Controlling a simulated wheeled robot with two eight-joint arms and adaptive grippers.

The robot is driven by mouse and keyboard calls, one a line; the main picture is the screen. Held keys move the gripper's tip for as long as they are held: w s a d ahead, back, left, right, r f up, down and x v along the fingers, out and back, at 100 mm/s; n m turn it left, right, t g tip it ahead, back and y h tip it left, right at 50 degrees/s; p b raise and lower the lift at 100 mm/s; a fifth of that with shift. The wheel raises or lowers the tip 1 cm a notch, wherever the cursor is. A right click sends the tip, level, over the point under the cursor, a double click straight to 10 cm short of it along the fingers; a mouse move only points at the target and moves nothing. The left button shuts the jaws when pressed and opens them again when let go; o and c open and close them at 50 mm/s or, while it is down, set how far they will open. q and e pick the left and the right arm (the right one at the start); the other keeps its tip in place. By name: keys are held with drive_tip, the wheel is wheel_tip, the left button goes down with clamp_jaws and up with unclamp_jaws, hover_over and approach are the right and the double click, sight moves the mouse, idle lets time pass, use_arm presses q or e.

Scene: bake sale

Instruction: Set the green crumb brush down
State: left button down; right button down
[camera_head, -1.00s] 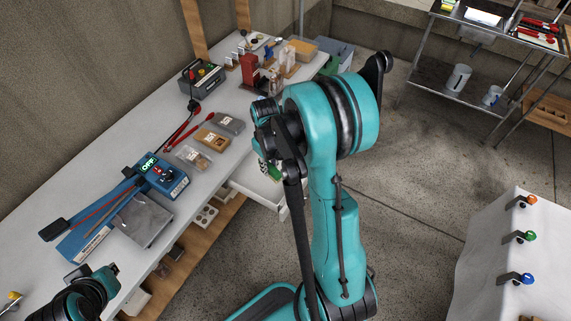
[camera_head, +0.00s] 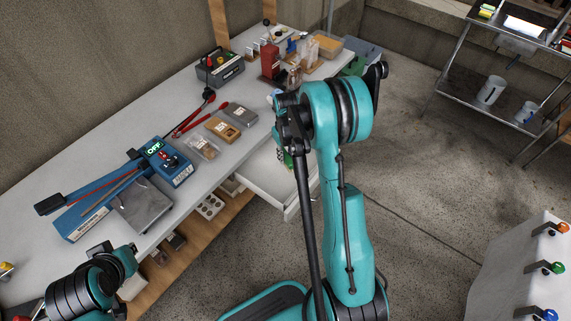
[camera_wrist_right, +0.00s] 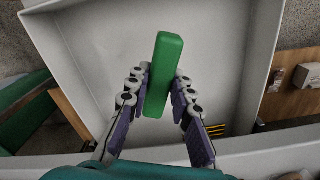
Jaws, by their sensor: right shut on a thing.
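The green crumb brush (camera_wrist_right: 165,75) is a long green block, held upright-looking between the fingers of my right gripper (camera_wrist_right: 161,82) in the right wrist view. The gripper is shut on it. Behind the brush is the pale floor of an open white drawer (camera_wrist_right: 225,50); I cannot tell the gap between them. In the head view the drawer (camera_head: 262,172) juts from the table's front, and a bit of green brush (camera_head: 288,159) shows beside my right arm, which hides most of the gripper. Part of my left arm is at lower left; its fingers do not show.
A metal shelf cart (camera_head: 480,85) stands at right.

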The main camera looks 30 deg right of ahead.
drive_tip(key=shift+w+f, duration=0.2)
wheel_tip(320, 180, down, 4)
drive_tip(key=shift+r+b, duration=0.1)
drive_tip(key=shift+b, duration=0.95)
drive_tip(key=c, duration=1.3)
unclamp_jaws()
drive_tip(key=shift+c, duration=0.2)
